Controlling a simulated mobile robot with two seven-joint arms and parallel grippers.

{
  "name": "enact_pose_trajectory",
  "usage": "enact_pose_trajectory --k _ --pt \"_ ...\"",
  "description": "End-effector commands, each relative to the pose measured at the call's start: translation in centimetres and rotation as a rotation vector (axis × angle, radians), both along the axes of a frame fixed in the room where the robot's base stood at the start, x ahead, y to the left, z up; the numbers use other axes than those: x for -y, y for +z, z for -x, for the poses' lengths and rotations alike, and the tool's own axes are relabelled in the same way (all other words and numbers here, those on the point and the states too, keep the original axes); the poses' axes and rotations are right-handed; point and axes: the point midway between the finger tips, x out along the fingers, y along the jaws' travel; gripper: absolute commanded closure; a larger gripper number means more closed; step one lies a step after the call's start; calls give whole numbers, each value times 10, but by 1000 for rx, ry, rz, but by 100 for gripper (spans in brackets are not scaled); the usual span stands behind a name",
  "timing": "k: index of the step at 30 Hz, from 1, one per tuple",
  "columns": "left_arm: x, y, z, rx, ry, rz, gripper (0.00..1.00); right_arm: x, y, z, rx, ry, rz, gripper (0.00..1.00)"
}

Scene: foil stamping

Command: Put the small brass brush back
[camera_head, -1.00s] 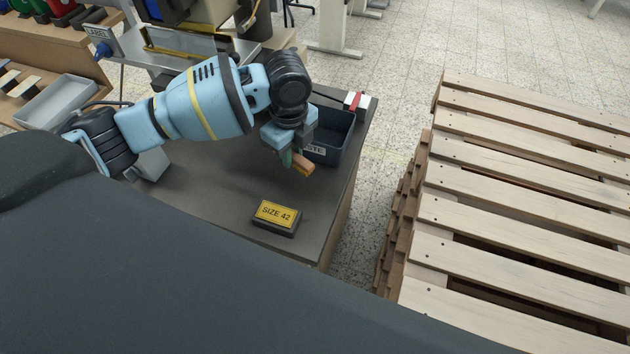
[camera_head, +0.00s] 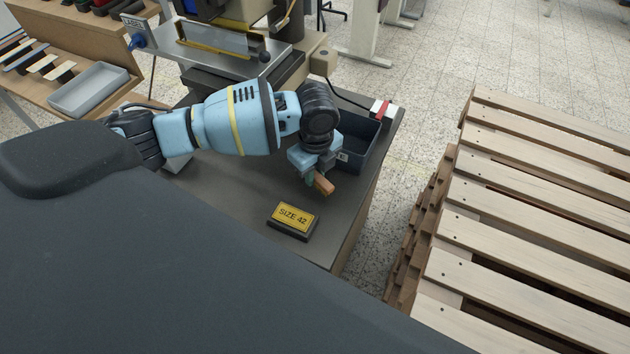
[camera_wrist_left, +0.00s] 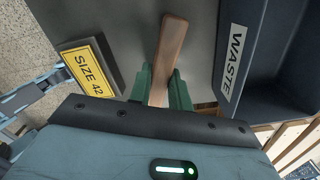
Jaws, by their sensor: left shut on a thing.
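My left gripper (camera_head: 312,177) is shut on the small brass brush (camera_head: 324,185), of which a brown wooden handle shows. It is held over the dark table (camera_head: 230,200), between the size 42 block and the waste bin. In the left wrist view the brush handle (camera_wrist_left: 170,50) sticks out between the green fingertips (camera_wrist_left: 160,90). The brush's bristles are not visible.
A black block with a yellow "SIZE 42" plate (camera_head: 293,216) lies near the table's front edge. The dark waste bin (camera_head: 365,158) stands at the right edge, beside my gripper. A press with a label tray (camera_head: 215,45) is behind. A grey tray (camera_head: 88,90) is at left. Wooden pallets (camera_head: 540,200) stand to the right.

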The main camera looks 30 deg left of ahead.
Motion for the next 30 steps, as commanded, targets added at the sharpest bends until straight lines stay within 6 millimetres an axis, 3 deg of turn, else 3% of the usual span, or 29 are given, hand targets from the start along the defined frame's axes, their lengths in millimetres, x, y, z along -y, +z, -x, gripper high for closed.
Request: enact_pose_trajectory --k 7,20,21,24,26,30 --pt "0 -38 1 -4 1 -1 100 0 -6 5 -13 0 0 64" --pt "0 -42 0 -1 0 0 100 0 -4 -3 4 0 -1 64" --pt "0 -42 0 0 0 -1 77 0 -3 -4 5 0 0 64" --pt "0 -42 0 0 0 -1 64 0 -3 -5 7 0 0 64" --pt "0 -42 0 -1 0 -1 59 0 -3 -5 7 0 0 64" --pt "0 -42 0 -1 0 -1 59 0 -3 -5 7 -1 0 64"
